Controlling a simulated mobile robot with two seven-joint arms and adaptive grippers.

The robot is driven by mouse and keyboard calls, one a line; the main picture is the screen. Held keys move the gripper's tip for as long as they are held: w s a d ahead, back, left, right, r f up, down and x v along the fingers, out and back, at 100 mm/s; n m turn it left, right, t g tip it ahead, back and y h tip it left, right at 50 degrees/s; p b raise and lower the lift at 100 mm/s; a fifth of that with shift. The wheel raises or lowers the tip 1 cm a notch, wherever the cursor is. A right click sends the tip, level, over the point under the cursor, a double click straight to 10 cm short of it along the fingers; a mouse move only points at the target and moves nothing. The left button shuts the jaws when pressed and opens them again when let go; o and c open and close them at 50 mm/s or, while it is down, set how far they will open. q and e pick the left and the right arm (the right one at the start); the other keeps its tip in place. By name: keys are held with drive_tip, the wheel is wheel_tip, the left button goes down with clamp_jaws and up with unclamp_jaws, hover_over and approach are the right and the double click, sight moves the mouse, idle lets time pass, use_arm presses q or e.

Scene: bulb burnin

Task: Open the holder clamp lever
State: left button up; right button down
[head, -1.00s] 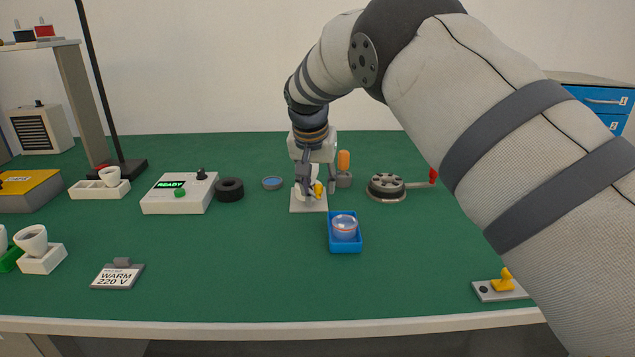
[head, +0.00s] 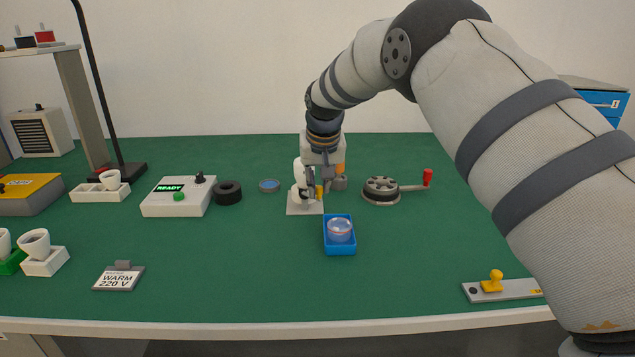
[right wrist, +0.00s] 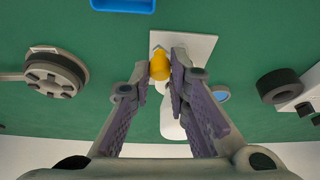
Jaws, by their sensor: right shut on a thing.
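The holder is a white fixture on a pale square base (head: 296,209) at the middle of the green bench; its base also shows in the right wrist view (right wrist: 202,47). Its yellow clamp lever (head: 319,191) shows as a rounded yellow knob in the right wrist view (right wrist: 159,67). My right gripper (head: 318,186) reaches down to the holder from above. Its fingers (right wrist: 164,72) are shut on the yellow lever, and partly hide the white holder body (right wrist: 170,122) behind them. My left gripper is out of view.
A blue tray (head: 326,246) with a clear round piece stands just in front of the holder. A round device with a red-handled crank (head: 381,192) is to the right, a black ring (head: 228,193) to the left. An orange-topped item (head: 340,181) stands close behind. The front middle is clear.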

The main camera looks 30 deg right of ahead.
drive_tip(key=shift+w+d+f+n+y, duration=0.1)
drive_tip(key=shift+d+n+y, duration=0.35)
drive_tip(key=shift+n, duration=0.45)
drive_tip(key=n, duration=0.1)
drive_tip(key=d+n, duration=0.1)
drive_tip(key=shift+w+f+n+y+b, duration=0.2)
drive_tip(key=shift+w+n+y+b, duration=0.1)
drive_tip(key=shift+y+b, duration=0.05)
drive_tip(key=n, duration=0.1)
drive_tip(key=n+y+b, duration=0.1)
drive_tip(key=shift+w+d+n, duration=0.3)
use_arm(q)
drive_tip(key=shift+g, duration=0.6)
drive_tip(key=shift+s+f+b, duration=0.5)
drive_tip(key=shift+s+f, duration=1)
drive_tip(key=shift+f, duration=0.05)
use_arm(e)
drive_tip(key=shift+w+d+r+n, duration=0.1)
drive_tip(key=shift+w+d+n, duration=0.05)
drive_tip(key=shift+n, duration=0.45)
drive_tip(key=shift+y, duration=0.3)
drive_tip(key=shift+r, duration=0.1)
drive_tip(key=c, duration=1.6)
unclamp_jaws()
drive_tip(key=shift+o, duration=0.2)
